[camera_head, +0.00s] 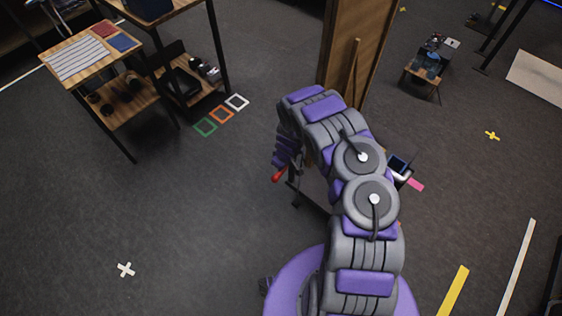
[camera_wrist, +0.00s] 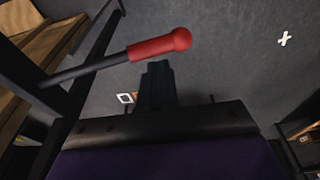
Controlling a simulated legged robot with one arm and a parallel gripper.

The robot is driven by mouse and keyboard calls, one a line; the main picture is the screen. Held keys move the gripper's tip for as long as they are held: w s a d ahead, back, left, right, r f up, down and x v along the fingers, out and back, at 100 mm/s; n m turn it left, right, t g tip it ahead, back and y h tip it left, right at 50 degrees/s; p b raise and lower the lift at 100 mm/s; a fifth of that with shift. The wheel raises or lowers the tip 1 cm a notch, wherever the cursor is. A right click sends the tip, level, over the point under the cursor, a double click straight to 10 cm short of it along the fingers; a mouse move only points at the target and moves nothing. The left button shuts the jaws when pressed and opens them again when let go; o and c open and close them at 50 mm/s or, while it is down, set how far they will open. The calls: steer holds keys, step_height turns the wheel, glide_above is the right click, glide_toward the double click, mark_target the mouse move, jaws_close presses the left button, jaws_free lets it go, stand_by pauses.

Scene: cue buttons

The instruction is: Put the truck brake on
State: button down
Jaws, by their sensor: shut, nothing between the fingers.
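The brake lever has a red handle (camera_head: 279,175) and shows just left of my arm in the head view. In the wrist view its red grip (camera_wrist: 160,46) is on a dark rod that runs to the left toward a dark frame (camera_wrist: 75,95). My gripper (camera_wrist: 155,68) is shut and empty, with its dark fingertips close to the red grip. I cannot tell whether they touch it. In the head view the fingers are not clear, and my arm hides most of the truck.
A tall wooden panel (camera_head: 350,45) stands behind my arm. A wooden table (camera_head: 78,55) is at the upper left, near green, orange and white floor squares (camera_head: 236,102). A small stand (camera_head: 420,82) is at the upper right.

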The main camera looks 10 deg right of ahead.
mark_target(280, 176)
steer(key=shift+s+a+f+t+h+b, duration=0.15)
steer(key=shift+a+f+t+h, duration=0.1)
steer(key=shift+f+t+h, duration=0.3)
steer(key=shift+s+a+f+t+h+b, duration=0.2)
steer(key=shift+f+h, duration=0.25)
steer(key=shift+f, duration=0.3)
steer(key=shift+w+f+t+h, duration=0.15)
steer(key=shift+f+t+h, duration=0.1)
steer(key=shift+f+h, duration=0.1)
steer(key=shift+d+f+b, duration=0.15)
steer(key=shift+f+b, duration=0.05)
steer(key=shift+b, duration=0.25)
step_height(280, 176, down, 3)
steer(key=b, duration=0.4)
steer(key=shift+w+r, duration=0.15)
steer(key=f+b, duration=0.1)
steer(key=b, duration=0.2)
steer(key=shift+d+f+t+h+b, duration=0.1)
steer(key=shift+f+t+h+b, duration=0.2)
steer(key=shift+h, duration=0.05)
steer(key=shift+f+b, duration=0.1)
steer(key=shift+b, duration=0.5)
steer(key=shift+s+b, duration=0.2)
steer(key=shift+b, duration=0.1)
